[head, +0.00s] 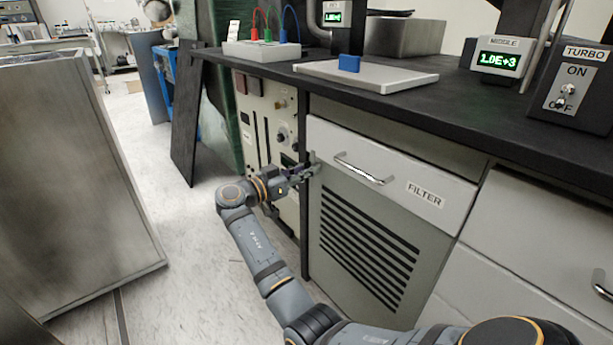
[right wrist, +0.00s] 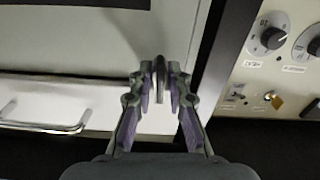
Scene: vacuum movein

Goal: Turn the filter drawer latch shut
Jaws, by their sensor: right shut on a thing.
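The filter drawer (head: 405,178) is a pale front with a bar handle (head: 362,171) and a FILTER label, under the black worktop. It looks closed. The latch (head: 314,158) is a small grey piece at the drawer's left edge, partly hidden by my fingers. My right gripper (head: 303,174) reaches it from the left. In the right wrist view, my right gripper (right wrist: 161,82) is shut on the latch (right wrist: 160,72), which shows as a thin upright piece between the fingertips. The drawer handle (right wrist: 45,124) lies to the left there. My left gripper is not in view.
A panel with knobs (head: 282,137) stands left of the drawer, close to my gripper. A slatted vent (head: 365,255) is below the drawer. The worktop (head: 460,95) overhangs above. A grey metal box (head: 80,190) stands at the left, with open floor (head: 180,240) between.

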